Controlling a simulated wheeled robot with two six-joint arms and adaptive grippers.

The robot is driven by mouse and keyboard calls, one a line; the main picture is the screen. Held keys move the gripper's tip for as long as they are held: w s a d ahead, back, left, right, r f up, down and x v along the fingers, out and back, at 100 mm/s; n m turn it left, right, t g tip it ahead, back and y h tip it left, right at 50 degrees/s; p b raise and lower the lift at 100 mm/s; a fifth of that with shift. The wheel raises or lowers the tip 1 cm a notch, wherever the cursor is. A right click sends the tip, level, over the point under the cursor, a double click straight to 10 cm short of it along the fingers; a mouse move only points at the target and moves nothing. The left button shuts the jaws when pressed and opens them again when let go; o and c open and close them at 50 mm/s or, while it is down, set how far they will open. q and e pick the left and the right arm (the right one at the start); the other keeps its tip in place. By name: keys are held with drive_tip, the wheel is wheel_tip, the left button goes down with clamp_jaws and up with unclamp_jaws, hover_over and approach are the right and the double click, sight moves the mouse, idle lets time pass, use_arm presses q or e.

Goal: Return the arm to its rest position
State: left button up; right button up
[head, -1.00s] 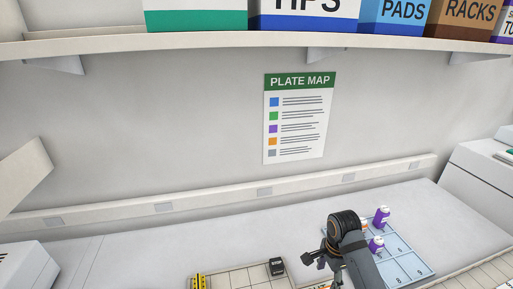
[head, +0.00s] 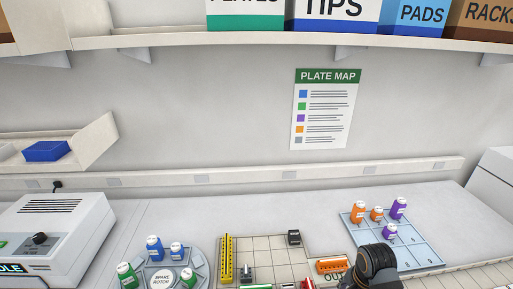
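A dark arm joint (head: 375,262), most likely of my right arm, shows at the bottom edge, right of centre. It stands in front of the near left corner of the light blue numbered tray (head: 428,255). The fingers of its gripper are not visible; they lie below the frame or behind the joint. No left arm or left gripper shows in the head view.
Orange and purple bottles (head: 398,208) stand on the tray. A gridded mat (head: 262,243) with a yellow strip (head: 227,258) and an orange rack (head: 332,266) lies left of it. A rotor with blue and green bottles (head: 154,248) and a white machine (head: 45,235) stand farther left.

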drive_tip(key=s+a+n+t, duration=0.3)
drive_tip(key=s+n, duration=0.8)
drive_tip(key=n, duration=0.3)
drive_tip(key=s+d+f+g+b, duration=0.15)
drive_tip(key=f+b, duration=0.25)
drive_tip(key=f, duration=1.3)
drive_tip(key=s+d+f+b, duration=0.2)
drive_tip(key=f+b, duration=0.1)
drive_tip(key=f, duration=1.4)
use_arm(q)
wheel_tip(320, 180, down, 12)
drive_tip(key=s+b, duration=0.2)
drive_tip(key=b, duration=0.2)
drive_tip(key=shift+b, duration=0.3)
use_arm(e)
drive_tip(key=s+f+g, duration=0.1)
drive_tip(key=s+f, duration=1.6)
drive_tip(key=f, duration=0.2)
drive_tip(key=shift+s+d+f+m+h, duration=0.25)
drive_tip(key=shift+d+m+h, duration=0.05)
drive_tip(key=shift+d, duration=0.1)
use_arm(q)
drive_tip(key=shift+r, duration=0.1)
